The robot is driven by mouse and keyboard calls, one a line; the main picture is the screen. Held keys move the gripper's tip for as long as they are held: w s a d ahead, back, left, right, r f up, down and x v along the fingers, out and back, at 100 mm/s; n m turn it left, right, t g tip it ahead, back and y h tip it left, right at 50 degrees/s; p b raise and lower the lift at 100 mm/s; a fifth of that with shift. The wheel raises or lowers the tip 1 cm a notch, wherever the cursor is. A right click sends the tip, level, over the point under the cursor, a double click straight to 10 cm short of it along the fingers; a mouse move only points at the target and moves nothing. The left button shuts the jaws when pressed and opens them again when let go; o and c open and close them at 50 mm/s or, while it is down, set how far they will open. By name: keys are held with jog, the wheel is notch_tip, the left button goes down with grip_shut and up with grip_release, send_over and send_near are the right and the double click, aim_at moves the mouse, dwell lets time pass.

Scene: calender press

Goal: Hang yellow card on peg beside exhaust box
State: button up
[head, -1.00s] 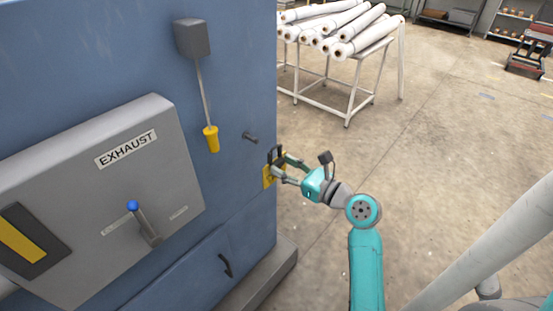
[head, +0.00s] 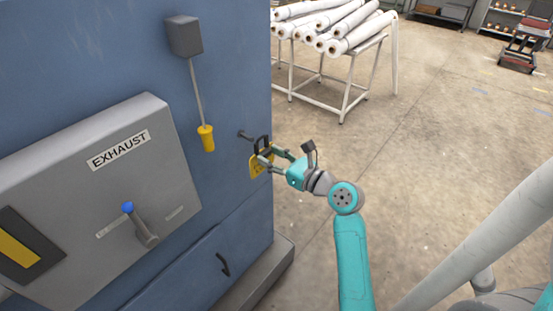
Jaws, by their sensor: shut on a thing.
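The yellow card (head: 259,165) with a dark loop at its top is held at the right edge of the blue cabinet. My gripper (head: 266,155) is shut on it from the right. The grey peg (head: 244,134) sticks out of the blue cabinet face, just above and left of the card. The loop appears close to the peg's tip; I cannot tell whether they touch. The grey exhaust box (head: 85,205), labelled EXHAUST, is to the left of the peg.
A yellow pull handle (head: 206,138) hangs on a rod from a grey box (head: 184,37), left of the peg. A blue-knobbed lever (head: 142,228) sits on the exhaust box. A rack of white rolls (head: 330,30) stands behind.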

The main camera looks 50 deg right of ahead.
jog(key=shift+w+a+f, duration=0.1)
jog(key=shift+w, duration=1)
jog(key=shift+w+f, duration=0.1)
jog(key=shift+w, duration=1)
jog(key=shift+w+f, duration=0.45)
jog(key=shift+w, duration=0.25)
jog(key=o, duration=1.1)
jog(key=s, duration=1.2)
jog(key=shift+d+r, duration=0.15)
jog(key=shift+d, duration=0.05)
